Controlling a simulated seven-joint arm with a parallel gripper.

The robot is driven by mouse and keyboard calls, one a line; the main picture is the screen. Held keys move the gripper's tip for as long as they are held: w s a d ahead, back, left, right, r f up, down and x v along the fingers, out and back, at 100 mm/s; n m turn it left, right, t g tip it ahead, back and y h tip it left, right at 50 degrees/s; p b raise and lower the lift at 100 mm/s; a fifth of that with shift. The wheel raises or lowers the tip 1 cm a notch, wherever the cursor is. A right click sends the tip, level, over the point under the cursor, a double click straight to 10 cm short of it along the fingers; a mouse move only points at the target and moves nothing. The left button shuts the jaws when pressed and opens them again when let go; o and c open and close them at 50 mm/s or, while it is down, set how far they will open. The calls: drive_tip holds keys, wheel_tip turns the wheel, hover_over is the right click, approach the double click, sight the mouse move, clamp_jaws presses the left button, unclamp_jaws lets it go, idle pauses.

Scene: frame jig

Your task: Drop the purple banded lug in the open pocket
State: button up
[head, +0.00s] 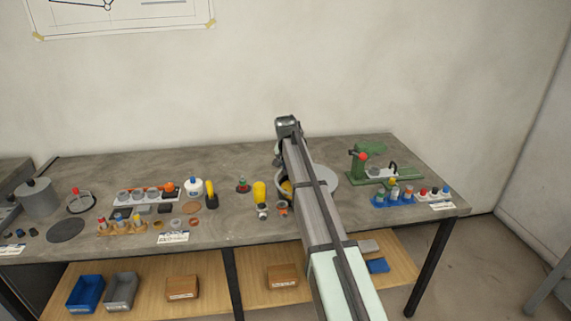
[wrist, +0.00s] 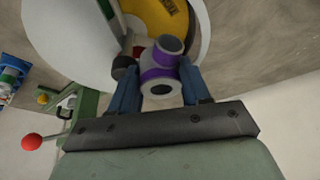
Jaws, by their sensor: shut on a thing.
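The purple banded lug (wrist: 158,76) is a grey, pipe-like piece with purple bands and round open ends. In the wrist view it sits between the blue fingers of my gripper (wrist: 158,82), which is shut on it. In the head view my arm hides the gripper and the lug. I cannot pick out the open pocket for certain. A pale rack (head: 146,194) with several round grey and orange-red pieces stands on the bench at the left.
A pale round disc (head: 324,178) and a yellow round thing (wrist: 155,18) lie beyond the lug. A green press (head: 372,171) with a red knob stands right. A blue holder (head: 393,200), a yellow cylinder (head: 260,191) and a white bottle (head: 193,187) also stand on the bench.

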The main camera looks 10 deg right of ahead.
drive_tip(key=shift+s+d+m+g+h, duration=0.1)
drive_tip(key=shift+m+g+h, duration=0.15)
drive_tip(key=shift+m, duration=0.6)
drive_tip(key=shift+d+m+g+h, duration=0.15)
drive_tip(key=shift+m+h, duration=0.2)
drive_tip(key=shift+m, duration=0.5)
drive_tip(key=shift+a, duration=0.1)
drive_tip(key=shift+f, duration=0.2)
drive_tip(key=shift+f, duration=2.3)
drive_tip(key=shift+f, duration=0.3)
drive_tip(key=shift+f, duration=0.35)
drive_tip(key=shift+f, duration=0.5)
drive_tip(key=o, duration=1.3)
